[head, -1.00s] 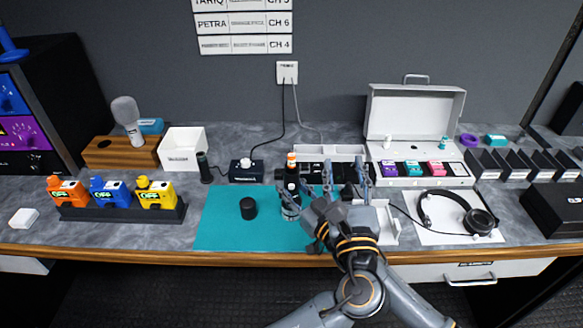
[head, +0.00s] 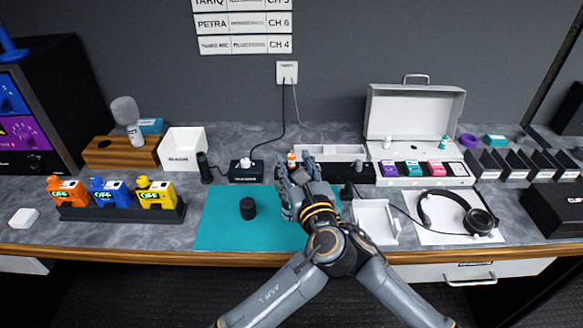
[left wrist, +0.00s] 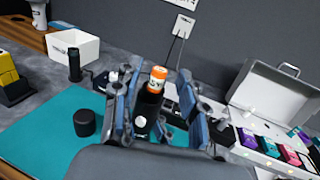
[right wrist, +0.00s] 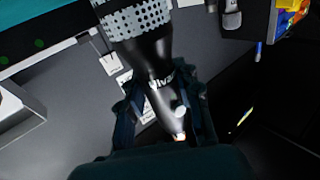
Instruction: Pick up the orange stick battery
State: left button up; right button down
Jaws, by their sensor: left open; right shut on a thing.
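The orange-and-white stick battery (head: 291,156) pokes out of the top of a black upright body (left wrist: 148,106). In the left wrist view the battery (left wrist: 157,80) stands between my left gripper's spread fingers (left wrist: 157,74). In the head view my left gripper (head: 298,174) is at the right part of the teal mat (head: 225,225) and hides most of the black body. It is open; finger contact cannot be told. In the right wrist view my right gripper (right wrist: 163,92) is shut on a black handheld microphone (right wrist: 152,55) with a dotted grey head. I cannot place it in the head view.
A black cap-like cylinder (head: 248,208) stands on the mat. A white tray (head: 392,228) and headphones (head: 480,220) lie to the right. An open case (head: 380,105) stands behind them. A white box (head: 172,158) and radios (head: 110,193) are left.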

aim_at(293, 158)
pick_arm(q)
jog(key=shift+x, duration=1.55)
grip_shut()
jog(key=shift+r, duration=0.1)
notch_tip(293, 158, up, 10)
jog(key=shift+f, duration=0.1)
pick_arm(e)
jog(key=c, duration=0.8)
grip_release()
jog(key=shift+c, duration=0.2)
